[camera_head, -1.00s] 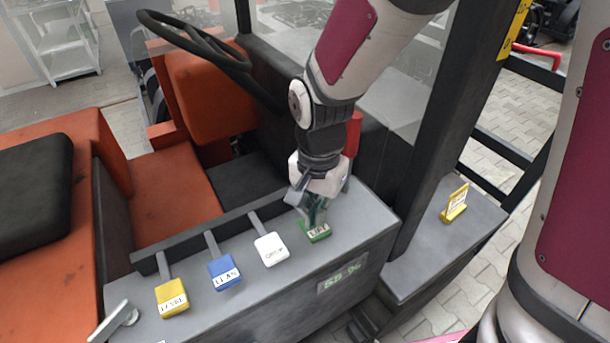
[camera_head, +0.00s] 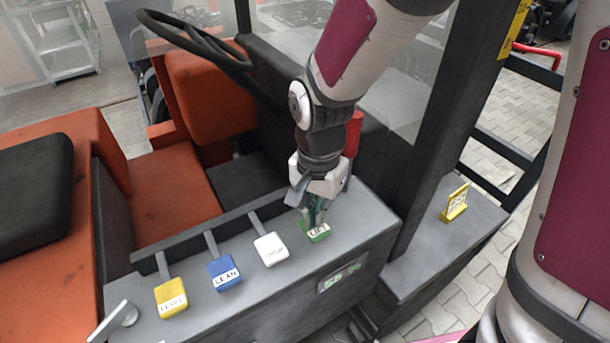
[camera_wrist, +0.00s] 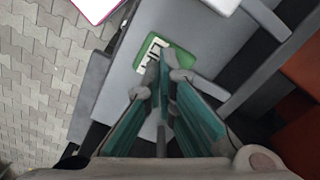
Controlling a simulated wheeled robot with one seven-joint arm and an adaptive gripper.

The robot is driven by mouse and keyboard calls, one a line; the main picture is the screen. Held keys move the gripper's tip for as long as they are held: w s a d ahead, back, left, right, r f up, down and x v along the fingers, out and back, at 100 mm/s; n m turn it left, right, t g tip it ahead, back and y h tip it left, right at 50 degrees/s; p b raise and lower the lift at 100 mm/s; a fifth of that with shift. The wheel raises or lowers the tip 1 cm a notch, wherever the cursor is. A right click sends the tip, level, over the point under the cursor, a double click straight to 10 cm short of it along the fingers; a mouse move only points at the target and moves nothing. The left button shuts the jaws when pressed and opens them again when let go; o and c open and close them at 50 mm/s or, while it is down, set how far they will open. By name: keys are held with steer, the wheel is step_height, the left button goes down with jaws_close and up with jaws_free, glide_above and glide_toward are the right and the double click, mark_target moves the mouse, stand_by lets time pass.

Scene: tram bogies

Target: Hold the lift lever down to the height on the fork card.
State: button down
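The lift lever has a green knob (camera_head: 319,236) with a white label, at the right end of the lever row. My gripper (camera_head: 314,222) points down at it, its fingertips at the knob's far edge. In the wrist view the two teal fingers (camera_wrist: 166,72) are close together, tips overlapping the green knob (camera_wrist: 184,62) and hiding part of its label. They look shut, with nothing clearly between them; contact is hard to tell. A display (camera_head: 342,275) on the console front shows a green percentage, apparently in the fifties. The yellow fork card (camera_head: 455,205) stands on the right ledge, its writing too small to read.
White (camera_head: 270,249), blue (camera_head: 223,273) and yellow (camera_head: 170,298) lever knobs stand to the left on the grey console. A red post (camera_head: 353,135) stands just behind my gripper. A dark cab pillar rises to the right.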

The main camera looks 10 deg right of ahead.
steer(key=shift+f+b, duration=0.65)
steer(key=shift+f, duration=1.25)
steer(key=shift+r, duration=0.15)
stand_by(4.0)
step_height(320, 180, up, 6)
steer(key=p, duration=0.5)
steer(key=shift+s+r, duration=0.15)
steer(key=shift+r, duration=0.25)
steer(key=shift+r, duration=0.1)
steer(key=s+d+r+n+t, duration=0.2)
steer(key=s+d+r, duration=0.3)
steer(key=r, duration=0.5)
steer(key=s+d+r+n+t, duration=0.3)
steer(key=s+d+r+n, duration=0.2)
steer(key=s+r, duration=0.3)
step_height(320, 180, up, 3)
steer(key=shift+s+d+f+t, duration=0.2)
steer(key=shift+d+t, duration=0.1)
steer(key=shift+d, duration=0.25)
